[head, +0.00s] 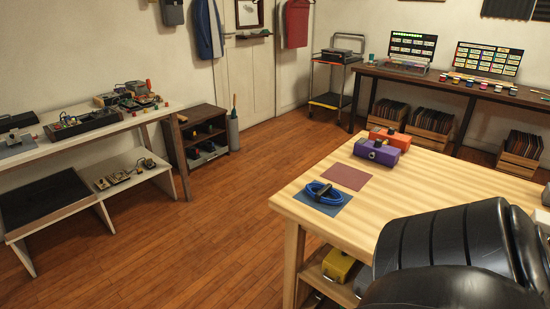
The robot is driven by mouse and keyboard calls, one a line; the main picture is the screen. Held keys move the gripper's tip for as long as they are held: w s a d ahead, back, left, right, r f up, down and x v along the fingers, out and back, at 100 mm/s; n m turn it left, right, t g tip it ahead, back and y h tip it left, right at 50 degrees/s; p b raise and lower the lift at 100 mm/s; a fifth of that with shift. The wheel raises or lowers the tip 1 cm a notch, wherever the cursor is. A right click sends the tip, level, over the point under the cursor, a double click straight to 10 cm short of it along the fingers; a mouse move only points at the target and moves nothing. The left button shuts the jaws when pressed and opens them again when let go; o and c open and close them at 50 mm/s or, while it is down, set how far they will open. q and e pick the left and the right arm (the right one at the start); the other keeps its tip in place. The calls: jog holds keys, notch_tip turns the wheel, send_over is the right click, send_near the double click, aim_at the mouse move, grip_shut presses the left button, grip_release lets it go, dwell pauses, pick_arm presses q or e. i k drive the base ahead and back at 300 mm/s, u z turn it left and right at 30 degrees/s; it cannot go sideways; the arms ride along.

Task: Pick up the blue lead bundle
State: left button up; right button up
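The blue lead bundle (324,193) is a coiled blue cable with a dark band or end. It lies on a blue-grey square mat (335,207) near the left corner of the light wooden table (362,228). Nothing touches the bundle from above. Neither my left nor my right gripper shows in the head view.
A reddish mat (340,176) lies behind the bundle. An orange box (391,137) and a purple box (376,152) stand further back. A yellow box (339,264) sits on the shelf below. A black ribbed shape hides the table's near right part. The floor (190,240) left of it is clear.

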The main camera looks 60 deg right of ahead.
aim_at(324, 190)
jog(key=z, duration=0.35)
jog(key=i, duration=1.15)
jog(key=z, duration=0.85)
